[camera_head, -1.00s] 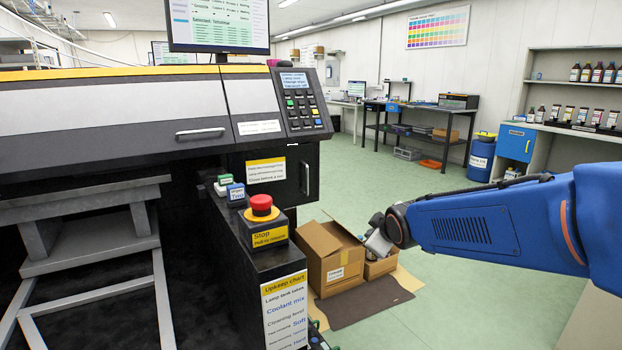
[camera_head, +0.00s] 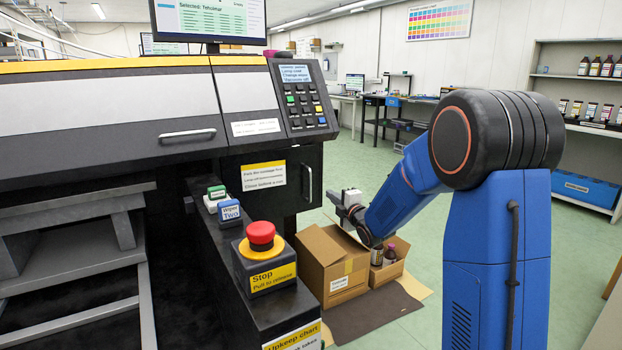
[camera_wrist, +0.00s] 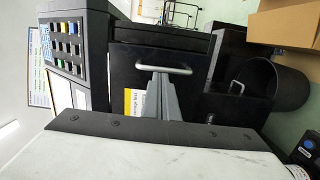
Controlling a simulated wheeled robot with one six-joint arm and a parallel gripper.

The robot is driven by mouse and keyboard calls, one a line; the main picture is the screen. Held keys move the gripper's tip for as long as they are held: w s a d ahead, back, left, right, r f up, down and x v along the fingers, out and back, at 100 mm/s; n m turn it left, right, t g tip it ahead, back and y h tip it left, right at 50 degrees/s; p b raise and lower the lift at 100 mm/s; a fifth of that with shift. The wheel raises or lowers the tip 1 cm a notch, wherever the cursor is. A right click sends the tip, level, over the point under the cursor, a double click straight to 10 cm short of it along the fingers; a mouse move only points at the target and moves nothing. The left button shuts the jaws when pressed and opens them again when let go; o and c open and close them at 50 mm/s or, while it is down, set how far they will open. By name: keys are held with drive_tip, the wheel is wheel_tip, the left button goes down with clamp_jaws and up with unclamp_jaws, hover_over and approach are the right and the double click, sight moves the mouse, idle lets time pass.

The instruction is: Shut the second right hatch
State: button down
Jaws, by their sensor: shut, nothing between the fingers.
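A black hatch (camera_head: 288,192) with a bar handle sits at the right end of the printer, under the keypad; a yellow-and-white label is beside the handle. In the wrist view a black hatch panel (camera_wrist: 130,82) with a silver handle is ahead, and a second black front (camera_wrist: 236,108) with a smaller handle is to its right. I cannot tell how far either stands open. My gripper (camera_head: 349,200) is shut and empty, right of the printer and above the boxes. Its grey fingers (camera_wrist: 160,98) point toward the larger handle; contact cannot be told.
A red stop button (camera_head: 261,234) and blue and green blocks stand on the printer's front ledge. An open cardboard box (camera_head: 333,270) and a smaller box with bottles stand on the floor below my gripper. A black cylinder (camera_wrist: 288,86) is beside the second front.

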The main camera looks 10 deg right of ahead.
drive_tip(key=x, duration=1.5)
drive_tip(key=shift+r, duration=0.1)
drive_tip(key=shift+d+r+x, duration=0.1)
drive_tip(key=shift+r+x, duration=0.1)
drive_tip(key=shift+x, duration=0.85)
drive_tip(key=shift+d+r+x, duration=0.1)
drive_tip(key=shift+r+x, duration=0.05)
drive_tip(key=shift+x, duration=0.9)
